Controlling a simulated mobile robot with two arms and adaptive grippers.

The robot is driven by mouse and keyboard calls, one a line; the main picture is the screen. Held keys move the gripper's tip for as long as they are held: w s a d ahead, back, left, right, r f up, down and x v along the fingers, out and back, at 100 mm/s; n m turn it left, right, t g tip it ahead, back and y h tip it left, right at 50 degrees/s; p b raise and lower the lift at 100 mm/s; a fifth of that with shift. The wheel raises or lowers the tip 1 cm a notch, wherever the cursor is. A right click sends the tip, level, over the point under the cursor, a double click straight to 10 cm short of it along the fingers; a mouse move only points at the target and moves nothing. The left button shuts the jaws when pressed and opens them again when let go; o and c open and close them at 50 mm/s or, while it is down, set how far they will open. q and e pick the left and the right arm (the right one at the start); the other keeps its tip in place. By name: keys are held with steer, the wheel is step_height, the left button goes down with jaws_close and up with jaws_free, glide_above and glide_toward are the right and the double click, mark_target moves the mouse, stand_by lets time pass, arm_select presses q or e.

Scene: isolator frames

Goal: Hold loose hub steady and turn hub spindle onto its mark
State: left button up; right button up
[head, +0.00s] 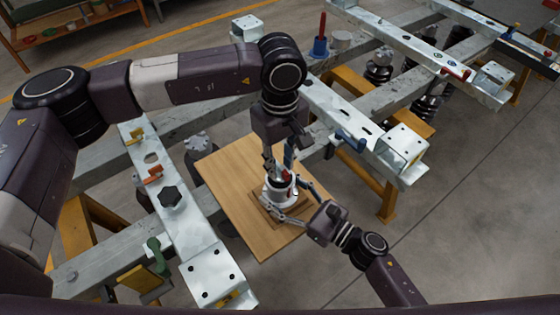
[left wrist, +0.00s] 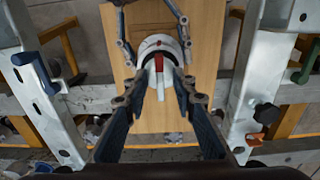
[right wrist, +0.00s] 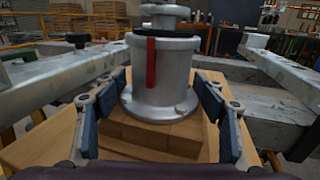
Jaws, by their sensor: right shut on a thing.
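The loose hub (right wrist: 175,75) is a pale grey flanged cylinder with a red stripe down its side. It stands upright on stacked wooden blocks (right wrist: 150,140) on a wooden board (head: 235,170). The hub spindle (right wrist: 165,12) rises from its top; its upper end is cut off in the right wrist view. My right gripper (right wrist: 160,88) is shut on the hub, one finger on each side of its lower body. My left gripper (left wrist: 162,80) points down from above, fingers apart, with the red-and-white hub top (left wrist: 158,45) between and beyond them. No left finger shows at the spindle in the right wrist view.
Galvanised steel frame beams (head: 180,215) run on both sides of the board. A red-handled blue tool (head: 320,42) stands on the rear beam. A black knob (head: 171,196) and coloured clamps sit on the left beam. Clear floor (head: 450,200) lies to the right.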

mark_target(280, 166)
arm_select(q)
step_height(280, 166, up, 12)
stand_by(0.6)
arm_select(e)
steer(key=o, duration=2.1)
steer(key=shift+o, duration=0.2)
